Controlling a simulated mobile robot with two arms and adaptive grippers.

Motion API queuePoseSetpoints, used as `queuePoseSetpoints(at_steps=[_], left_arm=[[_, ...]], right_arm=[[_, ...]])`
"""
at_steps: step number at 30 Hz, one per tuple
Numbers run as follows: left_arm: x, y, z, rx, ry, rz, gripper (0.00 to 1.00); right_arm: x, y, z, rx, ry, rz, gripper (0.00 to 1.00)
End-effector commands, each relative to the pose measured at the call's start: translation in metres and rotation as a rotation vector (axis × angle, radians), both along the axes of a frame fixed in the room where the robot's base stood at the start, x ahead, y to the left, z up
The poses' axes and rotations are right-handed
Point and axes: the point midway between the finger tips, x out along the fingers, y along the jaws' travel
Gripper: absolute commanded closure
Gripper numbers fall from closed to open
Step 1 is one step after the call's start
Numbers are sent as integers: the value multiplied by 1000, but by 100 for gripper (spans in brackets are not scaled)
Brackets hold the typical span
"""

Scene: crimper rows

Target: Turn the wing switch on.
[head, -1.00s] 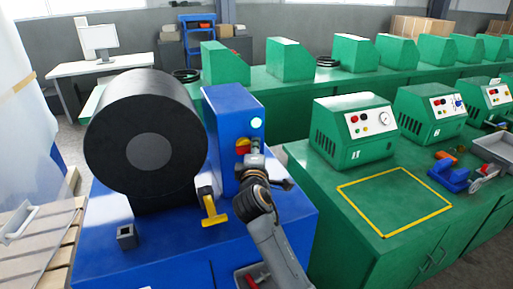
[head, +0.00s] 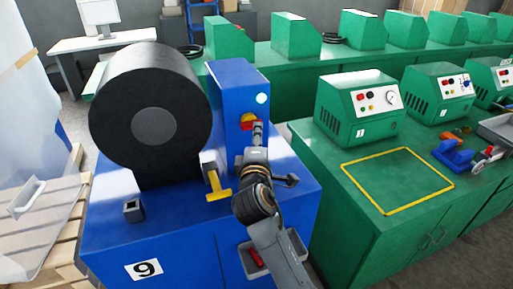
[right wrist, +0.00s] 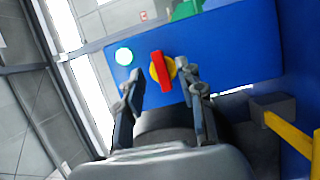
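The wing switch, a red wing handle on a yellow disc, is on the front of the blue control box. It shows in the head view (head: 247,119) and in the right wrist view (right wrist: 160,70), where the wing stands nearly upright in the picture, slightly tilted. My right gripper (head: 258,129) is in front of the switch, partly covering its lower right in the head view. In the right wrist view the gripper (right wrist: 160,82) is open, one finger on each side of the wing. I cannot tell whether they touch it. My left gripper is out of view.
A lit pale-green lamp (head: 262,98) sits above the switch. A big black drum (head: 152,122) and a yellow T-handle (head: 217,187) are to its left on the blue machine. A green bench (head: 345,215) with a yellow-outlined bare area stands to the right.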

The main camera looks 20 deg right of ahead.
Motion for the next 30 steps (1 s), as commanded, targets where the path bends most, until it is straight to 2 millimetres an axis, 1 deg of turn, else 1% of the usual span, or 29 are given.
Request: queuePoseSetpoints(at_steps=[1,3,6,9,13,25,26,28,29,30], left_arm=[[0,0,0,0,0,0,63],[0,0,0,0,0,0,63],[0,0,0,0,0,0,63],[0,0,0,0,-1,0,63],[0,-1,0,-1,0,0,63],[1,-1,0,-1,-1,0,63],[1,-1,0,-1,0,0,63],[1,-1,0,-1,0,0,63],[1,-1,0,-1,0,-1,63],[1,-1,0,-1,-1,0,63]], right_arm=[[-11,4,-1,1,1,2,62],[-22,9,-1,1,1,2,62],[-36,15,-1,1,2,1,62],[-44,18,0,-1,1,2,62],[-49,20,0,-2,2,1,62],[-49,19,-1,2,2,1,62],[-50,18,-3,10,7,0,62],[-55,13,-16,56,30,-5,62],[-59,10,-26,88,48,-9,62],[-66,5,-41,146,77,-16,62]])
